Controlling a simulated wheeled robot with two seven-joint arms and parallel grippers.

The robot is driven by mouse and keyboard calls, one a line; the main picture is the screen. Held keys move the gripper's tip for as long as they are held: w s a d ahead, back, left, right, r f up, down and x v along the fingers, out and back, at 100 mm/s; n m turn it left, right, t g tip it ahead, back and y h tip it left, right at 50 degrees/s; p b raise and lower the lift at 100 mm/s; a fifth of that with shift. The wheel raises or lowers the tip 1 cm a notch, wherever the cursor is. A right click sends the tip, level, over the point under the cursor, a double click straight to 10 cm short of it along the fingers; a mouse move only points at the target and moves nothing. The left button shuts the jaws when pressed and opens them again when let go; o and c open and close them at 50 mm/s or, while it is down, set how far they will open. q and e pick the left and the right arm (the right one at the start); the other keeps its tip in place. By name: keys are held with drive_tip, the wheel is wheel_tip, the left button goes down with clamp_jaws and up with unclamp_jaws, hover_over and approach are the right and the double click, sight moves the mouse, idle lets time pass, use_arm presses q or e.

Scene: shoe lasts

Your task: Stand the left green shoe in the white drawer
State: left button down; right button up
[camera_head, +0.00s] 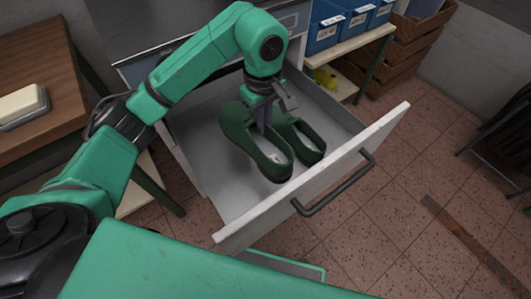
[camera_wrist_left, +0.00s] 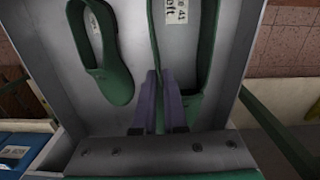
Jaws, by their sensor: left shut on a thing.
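The left green shoe (camera_head: 240,130) is in the open white drawer (camera_head: 200,140), sole down, toe toward the back. It also shows in the left wrist view (camera_wrist_left: 207,75), with a label reading "left" inside it. My left gripper (camera_head: 265,122) reaches down from above and is shut on the shoe's side, near the toe end of its opening. Its fingers show in the wrist view (camera_wrist_left: 160,105). The other green shoe (camera_head: 302,130) stands in the drawer just to the right. I cannot tell whether the held shoe touches the drawer floor. My right gripper is not in view.
The drawer's front panel with a dark handle (camera_head: 335,184) stands toward the lower right. Blue bins (camera_head: 327,28) sit on a shelf at the back right. A wooden table (camera_head: 45,75) is at the left. The drawer floor left of the shoes is bare.

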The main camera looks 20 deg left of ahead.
use_arm(q)
wheel_tip(320, 180, down, 13)
drive_tip(key=shift+w+d+r, duration=0.1)
drive_tip(key=shift+w+r, duration=0.05)
drive_tip(key=shift+r, duration=0.05)
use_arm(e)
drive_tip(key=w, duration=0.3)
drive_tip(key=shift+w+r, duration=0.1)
use_arm(q)
drive_tip(key=shift+f+b, duration=0.1)
drive_tip(key=shift+b, duration=0.2)
drive_tip(key=c, duration=1)
unclamp_jaws()
